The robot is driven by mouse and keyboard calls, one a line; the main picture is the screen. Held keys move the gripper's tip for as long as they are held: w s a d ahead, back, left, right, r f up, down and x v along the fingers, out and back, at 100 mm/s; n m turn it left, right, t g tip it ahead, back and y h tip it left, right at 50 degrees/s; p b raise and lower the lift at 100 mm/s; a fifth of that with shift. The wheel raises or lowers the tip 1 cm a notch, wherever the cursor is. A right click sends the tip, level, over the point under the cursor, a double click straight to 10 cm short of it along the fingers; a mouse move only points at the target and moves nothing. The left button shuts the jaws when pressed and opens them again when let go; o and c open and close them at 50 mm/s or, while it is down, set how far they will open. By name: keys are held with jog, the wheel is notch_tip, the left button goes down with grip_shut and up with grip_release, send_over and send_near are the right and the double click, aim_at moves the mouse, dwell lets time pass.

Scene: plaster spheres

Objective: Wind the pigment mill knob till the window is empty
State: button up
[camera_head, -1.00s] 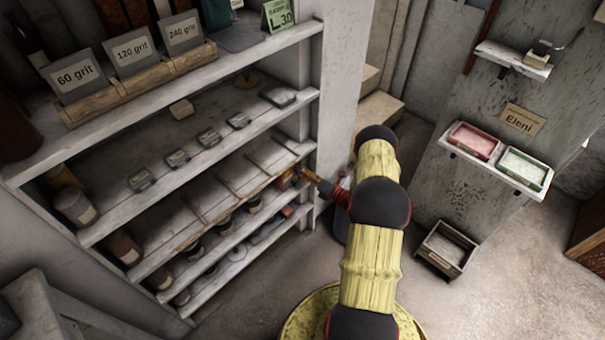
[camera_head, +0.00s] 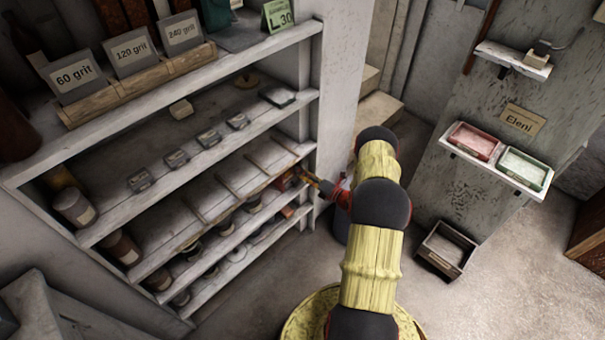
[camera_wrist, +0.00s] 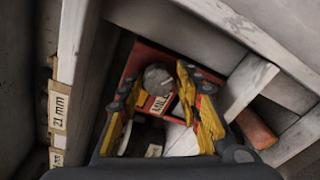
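The pigment mill is a red box (camera_wrist: 135,66) with a round grey knob (camera_wrist: 158,78) and a pale label below it, in the wrist view. In the head view the mill (camera_head: 284,182) is a small red patch at the right end of a lower shelf, partly hidden by my gripper. My gripper (camera_wrist: 158,84) is open, with its yellow fingers spread on either side of the knob's line. The fingers show no clear contact with the knob. In the head view my gripper (camera_head: 312,180) reaches in at the shelf's right end. I cannot make out the mill's window.
The shelf's white post (camera_head: 325,150) stands close beside my gripper. A shelf edge with a "21 mm" tag (camera_wrist: 59,108) is at left in the wrist view. A reddish-brown block (camera_wrist: 256,128) lies at right. Open floor lies right of my arm.

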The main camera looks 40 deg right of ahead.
jog(key=shift+o, duration=1.3)
jog(key=shift+r, duration=0.1)
jog(key=shift+s, duration=0.1)
jog(key=s+d, duration=0.1)
jog(key=s, duration=1)
jog(key=shift+s+d+r, duration=0.25)
jog(key=shift+s+r, duration=0.1)
jog(key=shift+r, duration=0.05)
